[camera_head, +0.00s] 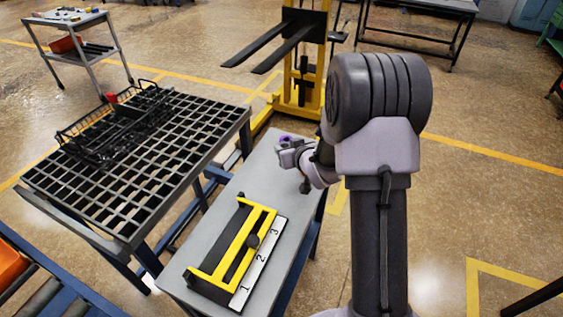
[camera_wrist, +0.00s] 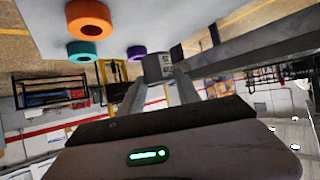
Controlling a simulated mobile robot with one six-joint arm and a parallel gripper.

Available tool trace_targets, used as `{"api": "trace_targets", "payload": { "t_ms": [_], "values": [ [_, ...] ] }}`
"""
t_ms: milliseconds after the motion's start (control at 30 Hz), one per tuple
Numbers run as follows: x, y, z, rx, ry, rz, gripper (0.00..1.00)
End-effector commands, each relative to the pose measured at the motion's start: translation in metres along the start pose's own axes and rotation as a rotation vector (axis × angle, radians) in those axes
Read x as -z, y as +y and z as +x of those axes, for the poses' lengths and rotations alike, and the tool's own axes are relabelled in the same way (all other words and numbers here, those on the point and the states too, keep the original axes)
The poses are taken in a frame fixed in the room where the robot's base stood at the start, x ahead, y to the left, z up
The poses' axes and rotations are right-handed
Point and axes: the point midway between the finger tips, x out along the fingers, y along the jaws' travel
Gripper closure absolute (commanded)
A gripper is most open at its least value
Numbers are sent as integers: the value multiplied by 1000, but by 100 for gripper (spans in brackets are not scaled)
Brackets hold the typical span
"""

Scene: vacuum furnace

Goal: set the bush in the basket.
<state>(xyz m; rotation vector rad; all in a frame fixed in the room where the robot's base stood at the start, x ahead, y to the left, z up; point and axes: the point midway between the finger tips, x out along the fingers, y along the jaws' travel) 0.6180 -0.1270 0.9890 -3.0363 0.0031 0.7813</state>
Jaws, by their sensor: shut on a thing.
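In the wrist view, my gripper (camera_wrist: 160,82) is shut on a grey cylindrical bush (camera_wrist: 157,65) with dark marks on its side. In the head view my gripper (camera_head: 291,153) is over the far end of the grey table (camera_head: 245,180); the bush is too small there to tell from the fingers. The black wire basket (camera_head: 82,151) lies on the dark grid-topped table (camera_head: 185,131), to the left of my gripper and well apart from it. A small red part (camera_head: 111,97) shows at the basket's far side.
Orange (camera_wrist: 88,18), teal (camera_wrist: 84,53) and purple (camera_wrist: 136,52) rings sit on the grey surface in the wrist view. A yellow frame (camera_head: 258,226) with a strip numbered 1, 2, 3 lies on the grey table's near half. A yellow forklift stacker (camera_head: 300,75) stands behind.

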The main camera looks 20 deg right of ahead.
Motion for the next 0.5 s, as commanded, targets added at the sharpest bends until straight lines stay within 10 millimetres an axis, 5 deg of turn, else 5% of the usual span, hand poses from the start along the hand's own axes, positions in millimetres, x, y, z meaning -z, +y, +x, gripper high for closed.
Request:
{"api": "trace_targets", "payload": {
  "t_ms": [333, 500],
  "values": [
    [-55, 0, 30, -1, 0, 0, 100],
    [-53, 0, 29, -1, 3, -2, 100]
  ]
}}
